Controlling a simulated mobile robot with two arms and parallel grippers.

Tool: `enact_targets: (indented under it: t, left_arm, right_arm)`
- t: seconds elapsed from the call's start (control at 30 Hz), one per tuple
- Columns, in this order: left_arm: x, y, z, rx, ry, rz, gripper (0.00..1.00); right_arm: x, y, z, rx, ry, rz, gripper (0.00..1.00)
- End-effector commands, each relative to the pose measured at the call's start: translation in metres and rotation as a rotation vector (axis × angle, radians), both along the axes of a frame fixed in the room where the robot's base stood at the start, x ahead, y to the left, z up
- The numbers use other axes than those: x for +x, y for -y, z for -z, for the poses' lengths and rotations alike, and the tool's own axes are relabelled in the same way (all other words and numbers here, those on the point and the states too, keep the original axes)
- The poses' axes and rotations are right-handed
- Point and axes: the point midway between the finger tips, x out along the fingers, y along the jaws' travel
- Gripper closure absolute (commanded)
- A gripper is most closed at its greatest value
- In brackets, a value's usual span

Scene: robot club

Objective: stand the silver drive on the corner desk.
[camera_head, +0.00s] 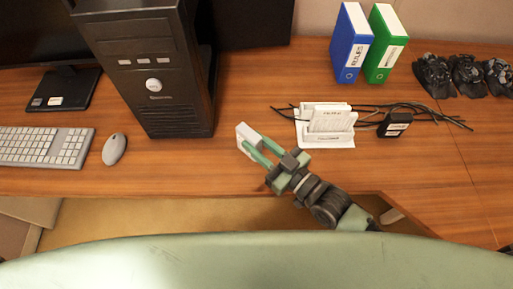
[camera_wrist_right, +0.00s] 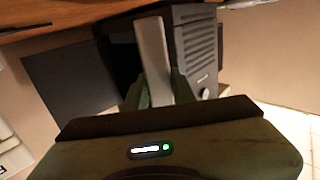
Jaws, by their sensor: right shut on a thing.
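The silver drive (camera_head: 243,133) is a pale flat block, held on edge in my right gripper (camera_head: 255,146). It is at the front part of the wooden corner desk (camera_head: 190,172), to the right of the black computer tower. In the right wrist view the drive (camera_wrist_right: 153,58) stands out between the two green fingers, which are shut on it. I cannot tell whether its lower edge touches the desk. My left gripper is not in view.
The black tower (camera_head: 158,100) stands close left of the drive. A white router-like device (camera_head: 328,122) with black cables and a black adapter (camera_head: 395,124) lie to the right. A mouse (camera_head: 114,149) and keyboard (camera_head: 45,147) are left. Blue (camera_head: 351,45) and green (camera_head: 385,45) binders stand behind.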

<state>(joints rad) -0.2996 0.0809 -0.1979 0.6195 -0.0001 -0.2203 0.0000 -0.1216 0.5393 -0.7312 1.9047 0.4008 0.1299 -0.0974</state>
Motion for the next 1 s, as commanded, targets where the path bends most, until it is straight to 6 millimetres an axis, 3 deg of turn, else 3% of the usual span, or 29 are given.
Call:
enact_targets:
  t: [0.17, 0.6, 0.63, 0.7, 1.0]
  left_arm:
    - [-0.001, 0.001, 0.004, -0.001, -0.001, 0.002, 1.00]
    - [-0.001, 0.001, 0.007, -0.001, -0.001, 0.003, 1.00]
    - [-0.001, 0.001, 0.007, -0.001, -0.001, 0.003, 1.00]
    - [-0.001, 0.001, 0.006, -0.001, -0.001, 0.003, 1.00]
    - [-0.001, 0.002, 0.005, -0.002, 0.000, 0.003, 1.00]
  right_arm:
    - [0.000, 0.000, 0.024, 0.001, 0.001, 0.000, 1.00]
    - [0.000, -0.001, 0.031, 0.003, 0.000, 0.000, 1.00]
    - [0.000, 0.000, 0.031, 0.001, -0.001, 0.000, 0.69]
    - [0.000, 0.000, 0.030, 0.001, -0.001, 0.000, 0.53]
    - [0.000, 0.000, 0.029, 0.001, -0.001, 0.000, 0.53]
